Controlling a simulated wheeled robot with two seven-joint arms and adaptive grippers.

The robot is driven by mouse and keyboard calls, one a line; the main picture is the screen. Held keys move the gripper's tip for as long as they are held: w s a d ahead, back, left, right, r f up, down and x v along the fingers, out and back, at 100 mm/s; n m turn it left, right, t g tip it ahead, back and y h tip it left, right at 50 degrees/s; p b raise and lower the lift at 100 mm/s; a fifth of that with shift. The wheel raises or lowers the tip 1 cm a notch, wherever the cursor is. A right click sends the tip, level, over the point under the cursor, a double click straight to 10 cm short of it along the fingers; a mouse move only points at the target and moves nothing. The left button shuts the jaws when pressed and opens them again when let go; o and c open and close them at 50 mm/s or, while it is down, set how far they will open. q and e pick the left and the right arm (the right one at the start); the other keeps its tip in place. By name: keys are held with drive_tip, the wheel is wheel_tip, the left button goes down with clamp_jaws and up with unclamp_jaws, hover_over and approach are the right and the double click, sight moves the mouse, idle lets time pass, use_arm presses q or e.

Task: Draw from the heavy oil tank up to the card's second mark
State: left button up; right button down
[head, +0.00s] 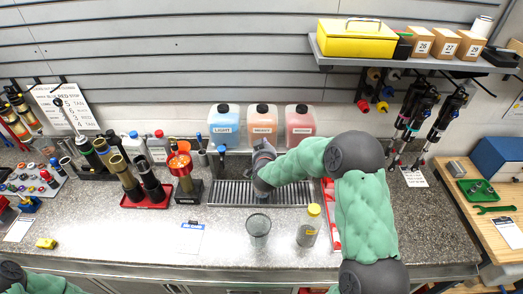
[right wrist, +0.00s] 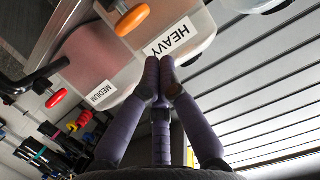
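The heavy oil tank (head: 263,118) is the middle orange one of three on the back wall; its label reads HEAVY in the right wrist view (right wrist: 172,38). An orange tap knob (right wrist: 133,19) shows at its front. My right gripper (head: 263,150) is in front of this tank, above the drip grille; its fingertips (right wrist: 160,68) are together, with nothing visible between them, just below the label. Whether they touch the tank I cannot tell. A clear beaker (head: 258,226) stands on the bench before the grille. A white card with a blue heading (head: 190,238) lies left of it; its marks are too small to read. My left gripper is not in view.
The light tank (head: 224,120) and medium tank (head: 300,120) flank the heavy one. The drip grille (head: 225,193) lies below. A yellow-capped bottle (head: 308,228) stands right of the beaker. A red holder with dark cylinders (head: 147,199) is at left. The front bench is mostly clear.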

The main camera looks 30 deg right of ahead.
drive_tip(key=b+v, duration=0.1)
drive_tip(key=v, duration=0.8)
drive_tip(key=shift+s, duration=0.3)
drive_tip(key=shift+a+r, duration=0.2)
drive_tip(key=f+t+h+b, duration=0.1)
drive_tip(key=b, duration=0.6)
drive_tip(key=f+t+h+b, duration=0.2)
drive_tip(key=b, duration=0.6)
drive_tip(key=a+f+t+h+b, duration=0.1)
drive_tip(key=f+t+b, duration=0.1)
drive_tip(key=b, duration=0.6)
drive_tip(key=shift+w+m+h, duration=0.15)
drive_tip(key=shift+m+h, duration=0.15)
drive_tip(key=shift+m, duration=0.1)
